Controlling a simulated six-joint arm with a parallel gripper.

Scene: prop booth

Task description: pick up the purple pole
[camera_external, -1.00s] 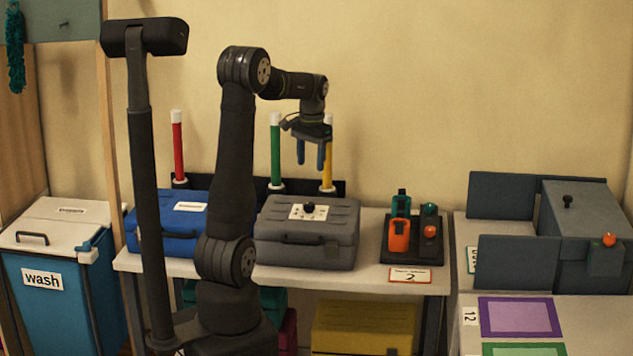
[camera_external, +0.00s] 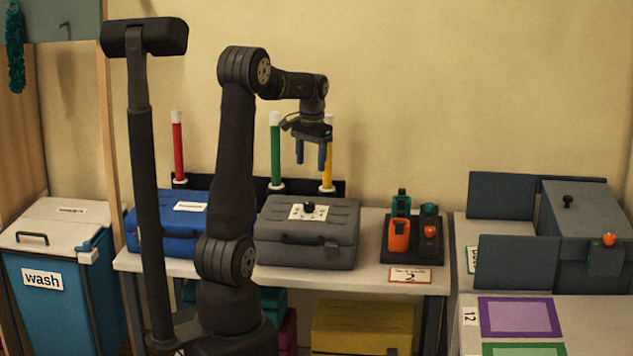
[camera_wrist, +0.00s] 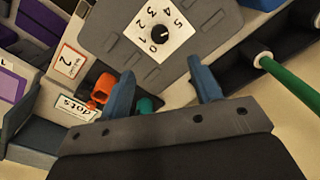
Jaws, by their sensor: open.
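I see no purple pole in either view. A red pole (camera_external: 178,150), a green pole (camera_external: 275,155) and a yellow pole (camera_external: 327,165), each with a white top, stand upright in a black rack (camera_external: 262,183) along the wall. My arm hides part of the rack between the red and green poles. My gripper (camera_external: 311,157) is open and empty, pointing down, in front of the yellow pole in the external view and above the grey case. In the wrist view its blue fingers (camera_wrist: 163,88) are spread apart, with the green pole (camera_wrist: 287,77) to their right.
A grey case (camera_external: 307,240) with a dial and a blue case (camera_external: 170,225) lie on the bench before the rack. Orange and teal items (camera_external: 399,235) stand on a black base to the right. A grey machine (camera_external: 585,230) stands farther right.

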